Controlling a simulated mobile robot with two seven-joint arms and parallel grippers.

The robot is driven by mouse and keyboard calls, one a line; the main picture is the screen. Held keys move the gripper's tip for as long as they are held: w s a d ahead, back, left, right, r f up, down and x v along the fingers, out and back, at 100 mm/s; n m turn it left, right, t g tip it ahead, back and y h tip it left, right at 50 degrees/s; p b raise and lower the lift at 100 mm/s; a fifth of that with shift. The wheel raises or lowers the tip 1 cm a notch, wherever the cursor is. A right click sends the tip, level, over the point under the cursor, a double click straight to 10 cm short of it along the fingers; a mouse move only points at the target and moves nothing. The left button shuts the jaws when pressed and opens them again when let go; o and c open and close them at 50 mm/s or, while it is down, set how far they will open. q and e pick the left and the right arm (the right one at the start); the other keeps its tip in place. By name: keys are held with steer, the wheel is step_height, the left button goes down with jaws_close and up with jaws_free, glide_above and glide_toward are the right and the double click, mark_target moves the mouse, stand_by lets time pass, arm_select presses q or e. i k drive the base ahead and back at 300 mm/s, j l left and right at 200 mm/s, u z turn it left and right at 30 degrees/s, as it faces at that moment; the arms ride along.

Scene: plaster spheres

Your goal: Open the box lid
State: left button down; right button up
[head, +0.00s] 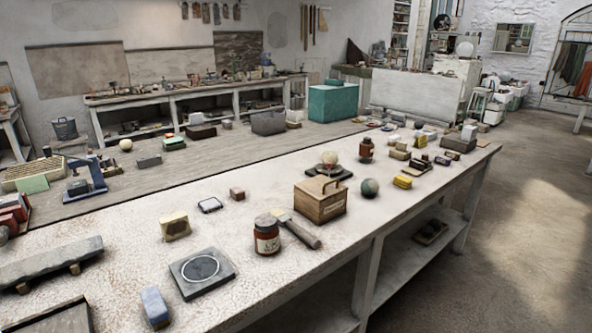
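A small wooden box (320,205) stands on the long pale workbench, right of the picture's middle. Its lid (319,188) is on top and looks closed, with a dark arched handle (325,182) on it. A pale label is on the box's front side. Neither of my grippers is in the head view.
A brown jar (266,238) and a mallet-like tool (298,230) are close in front of the box. A green-grey sphere (370,187) is to its right. A pale sphere (329,158) on a dark base stands behind. The bench surface (270,180) left of the box is fairly clear.

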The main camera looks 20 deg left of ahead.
mark_target(321, 187)
steer(key=i+l+u, duration=0.1)
steer(key=u, duration=0.25)
steer(key=i+l+u, duration=0.3)
steer(key=i+u, duration=0.15)
steer(key=u, duration=0.2)
